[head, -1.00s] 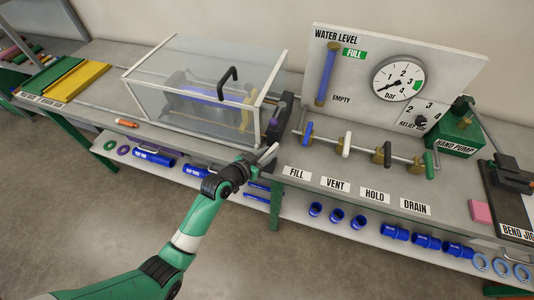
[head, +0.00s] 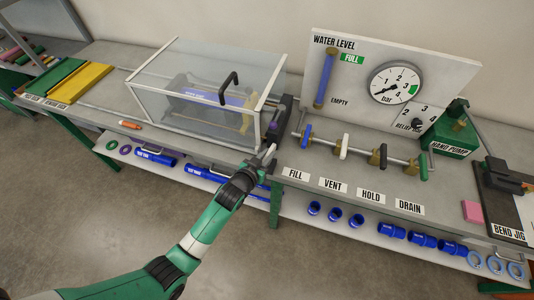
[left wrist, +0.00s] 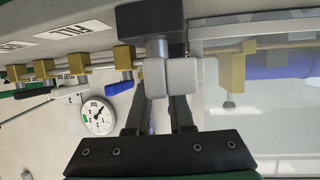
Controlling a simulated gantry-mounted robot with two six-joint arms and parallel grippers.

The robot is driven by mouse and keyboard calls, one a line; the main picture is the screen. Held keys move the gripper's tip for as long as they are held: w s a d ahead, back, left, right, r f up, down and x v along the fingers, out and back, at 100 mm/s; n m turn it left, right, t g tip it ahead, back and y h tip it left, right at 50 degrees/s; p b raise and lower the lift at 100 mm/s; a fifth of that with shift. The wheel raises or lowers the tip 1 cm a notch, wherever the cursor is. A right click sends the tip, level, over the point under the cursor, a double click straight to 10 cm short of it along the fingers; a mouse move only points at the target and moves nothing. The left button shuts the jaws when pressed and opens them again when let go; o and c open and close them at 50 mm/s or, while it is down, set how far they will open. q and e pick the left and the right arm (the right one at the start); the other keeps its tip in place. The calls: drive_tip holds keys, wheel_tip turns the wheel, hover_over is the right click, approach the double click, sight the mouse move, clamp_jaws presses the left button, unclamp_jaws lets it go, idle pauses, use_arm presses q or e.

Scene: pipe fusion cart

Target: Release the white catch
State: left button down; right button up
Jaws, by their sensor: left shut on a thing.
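My left gripper (head: 269,158) is at the front right corner of the clear tank (head: 200,95), by a dark block (head: 281,118) at the tank's end. In the left wrist view, its dark fingers (left wrist: 160,112) reach pale white blocks at the white catch (left wrist: 170,77), below a grey pin (left wrist: 158,47) and a dark block (left wrist: 150,17). The gripper is shut on the white catch. The fingers and pale blocks overlap, so the exact contact is hard to see. The right gripper is out of view.
A valve row (head: 360,153) with coloured handles stands right of the tank. Behind it is a gauge panel (head: 450,75). A green hand pump (head: 450,132) stands at the right. Blue fittings (head: 391,231) lie on the lower shelf. The bench front by the labels is clear.

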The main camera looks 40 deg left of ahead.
use_arm(q)
drive_tip(key=c, duration=0.8)
unclamp_jaws()
drive_tip(key=shift+s+r, duration=0.15)
drive_tip(key=shift+s, duration=0.1)
drive_tip(key=p+v, duration=0.3)
drive_tip(key=v, duration=0.8)
